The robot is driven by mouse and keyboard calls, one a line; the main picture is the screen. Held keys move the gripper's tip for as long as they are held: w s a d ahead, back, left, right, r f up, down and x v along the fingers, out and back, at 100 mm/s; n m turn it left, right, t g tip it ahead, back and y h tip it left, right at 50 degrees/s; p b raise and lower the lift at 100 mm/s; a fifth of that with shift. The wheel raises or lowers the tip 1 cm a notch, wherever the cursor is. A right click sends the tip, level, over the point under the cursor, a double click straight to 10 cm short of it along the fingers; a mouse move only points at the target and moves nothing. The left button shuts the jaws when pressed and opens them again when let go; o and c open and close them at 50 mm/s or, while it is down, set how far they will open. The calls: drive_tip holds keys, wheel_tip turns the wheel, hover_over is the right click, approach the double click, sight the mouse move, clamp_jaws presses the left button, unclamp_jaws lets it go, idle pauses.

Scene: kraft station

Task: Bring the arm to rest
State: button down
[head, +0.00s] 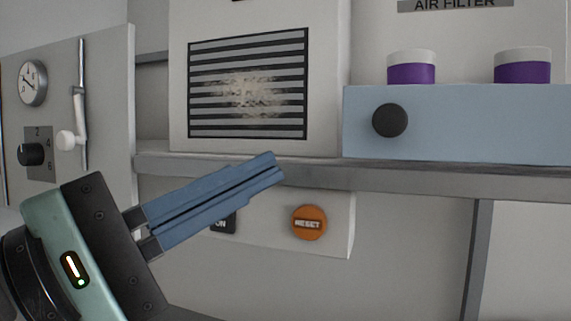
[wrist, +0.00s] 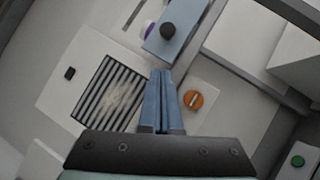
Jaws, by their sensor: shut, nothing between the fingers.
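My gripper (head: 278,165) reaches in from the lower left in the head view, tilted up to the right. Its two blue fingers are pressed together and hold nothing. In the wrist view my gripper (wrist: 161,72) points up the picture, between the vent and the orange button.
A dusty slatted vent (head: 248,84) is on a white panel. A blue drawer (head: 455,122) with a black knob bears two purple-and-white jars (head: 411,67). At left, a panel carries a gauge (head: 32,82), a dial (head: 31,154) and a lever (head: 79,105). A grey shelf (head: 430,180) runs across.

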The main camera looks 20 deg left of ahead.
drive_tip(key=shift+f+v, duration=0.35)
drive_tip(key=shift+v, duration=2.25)
drive_tip(key=w+d+f+m+t+y+b, duration=0.45)
drive_tip(key=w+d+y+b, duration=0.2)
drive_tip(key=w, duration=0.35)
drive_tip(key=s+d+m+t+y+b, duration=0.3)
drive_tip(key=s+d+m+t+y, duration=0.1)
drive_tip(key=d+m, duration=0.5)
drive_tip(key=shift+d+r+m+t+y, duration=0.2)
drive_tip(key=shift+m+t+y, duration=0.15)
drive_tip(key=shift+m+y, duration=0.4)
